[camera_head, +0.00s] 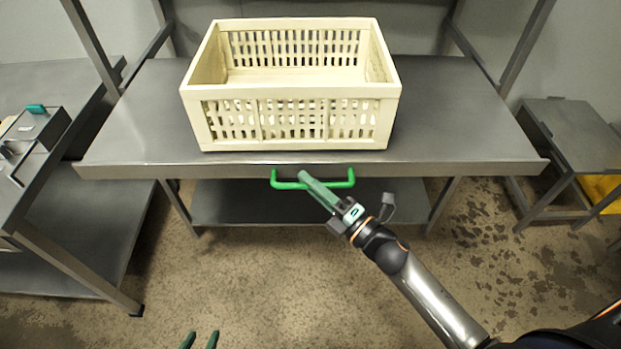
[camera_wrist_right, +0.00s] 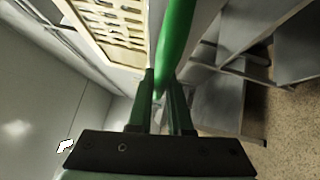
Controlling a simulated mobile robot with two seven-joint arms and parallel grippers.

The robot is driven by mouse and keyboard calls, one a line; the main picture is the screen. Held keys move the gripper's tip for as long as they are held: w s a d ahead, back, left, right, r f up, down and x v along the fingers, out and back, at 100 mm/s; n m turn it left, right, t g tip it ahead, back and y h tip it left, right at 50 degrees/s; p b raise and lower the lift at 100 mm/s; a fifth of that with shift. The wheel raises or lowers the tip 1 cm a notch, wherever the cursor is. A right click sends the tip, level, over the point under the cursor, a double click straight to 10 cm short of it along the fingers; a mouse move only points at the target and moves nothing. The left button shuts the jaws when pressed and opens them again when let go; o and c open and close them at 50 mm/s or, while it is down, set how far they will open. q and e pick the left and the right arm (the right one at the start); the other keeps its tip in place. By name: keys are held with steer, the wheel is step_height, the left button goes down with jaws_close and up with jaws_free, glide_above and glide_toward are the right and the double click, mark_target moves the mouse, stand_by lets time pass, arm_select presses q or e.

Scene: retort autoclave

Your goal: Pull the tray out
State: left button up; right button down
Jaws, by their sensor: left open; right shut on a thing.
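A green handle (camera_head: 343,184) sticks out from the front edge of a grey steel table-like surface (camera_head: 130,150). I cannot tell whether this surface is itself the tray; no separate tray shows. My right gripper (camera_head: 305,179) is shut on the handle's bar, near its middle. The right wrist view shows the green bar (camera_wrist_right: 178,40) running between the two fingers (camera_wrist_right: 160,88). My left gripper (camera_head: 200,338) is at the bottom edge of the head view, with only its two green fingertips showing. They are apart and empty, over the floor.
A cream slotted crate (camera_head: 290,140) stands on the steel surface, behind the handle. A lower shelf (camera_head: 240,203) lies beneath. A steel bench (camera_head: 75,225) with a teal-topped box (camera_head: 38,125) is at left. A small table (camera_head: 575,135) is at right. Floor in front is clear.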

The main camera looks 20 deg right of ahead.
stand_by(0.3)
steer(key=c, duration=0.8)
jaws_free()
steer(key=shift+c, duration=0.2)
steer(key=shift+s, duration=0.1)
arm_select(q)
steer(key=shift+w+d+f+b, duration=0.3)
steer(key=shift+w+d+b, duration=0.1)
steer(key=shift+b, duration=0.35)
arm_select(e)
steer(key=v, duration=1.2)
steer(key=shift+s+d, duration=0.15)
arm_select(q)
steer(key=shift+s, duration=0.15)
arm_select(e)
steer(key=shift+r, duration=0.1)
